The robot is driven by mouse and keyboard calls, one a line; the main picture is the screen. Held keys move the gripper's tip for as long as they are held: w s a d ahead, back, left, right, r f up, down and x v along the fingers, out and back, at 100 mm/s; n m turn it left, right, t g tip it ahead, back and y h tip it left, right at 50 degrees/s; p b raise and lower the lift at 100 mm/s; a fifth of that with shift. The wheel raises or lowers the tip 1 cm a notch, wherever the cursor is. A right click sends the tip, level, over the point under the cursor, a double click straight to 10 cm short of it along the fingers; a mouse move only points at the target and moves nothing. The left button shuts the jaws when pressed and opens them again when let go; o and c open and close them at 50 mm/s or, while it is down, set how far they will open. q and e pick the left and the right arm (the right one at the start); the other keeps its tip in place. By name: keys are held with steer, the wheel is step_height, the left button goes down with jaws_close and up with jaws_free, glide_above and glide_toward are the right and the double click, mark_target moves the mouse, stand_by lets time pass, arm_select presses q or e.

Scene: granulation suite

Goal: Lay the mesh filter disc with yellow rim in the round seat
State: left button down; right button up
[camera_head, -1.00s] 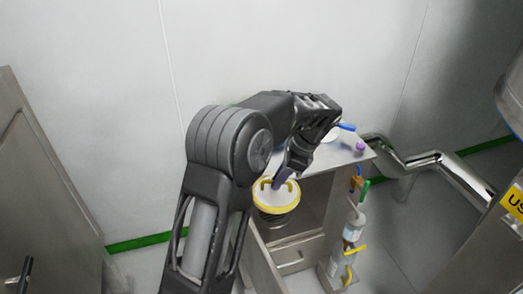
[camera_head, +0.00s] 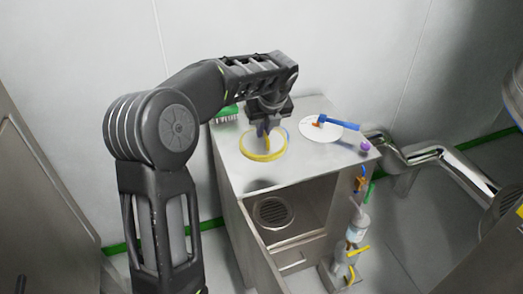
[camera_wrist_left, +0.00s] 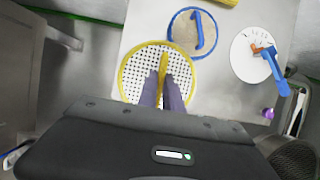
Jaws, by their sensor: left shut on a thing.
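The mesh filter disc with yellow rim (camera_head: 264,156) is at the left part of the cabinet top in the head view. In the left wrist view its white perforated mesh (camera_wrist_left: 134,75) and yellow handle show. My left gripper (camera_head: 264,132) points down and is shut on this handle; its purple fingers (camera_wrist_left: 162,92) pinch it in the wrist view. I cannot tell whether the disc touches the top. A round grated opening (camera_head: 272,212), which looks like the round seat, lies in the open compartment below and is empty. My right gripper is not in view.
A blue-rimmed disc with a blue handle (camera_wrist_left: 192,33) lies beside the yellow one. A white round plate (camera_head: 318,129) with a blue-handled tool (camera_head: 340,124) is to the right. A green brush-like item (camera_head: 226,112) is behind. A bottle (camera_head: 357,228) stands at the cabinet's right side.

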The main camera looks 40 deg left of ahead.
mark_target(263, 142)
arm_select(q)
steer(key=shift+a+f, duration=0.1)
steer(key=shift+f, duration=2.45)
steer(key=shift+f, duration=2.5)
steer(key=c, duration=1.5)
jaws_free()
steer(key=shift+f, duration=0.1)
steer(key=v, duration=1.2)
steer(key=shift+o, duration=0.2)
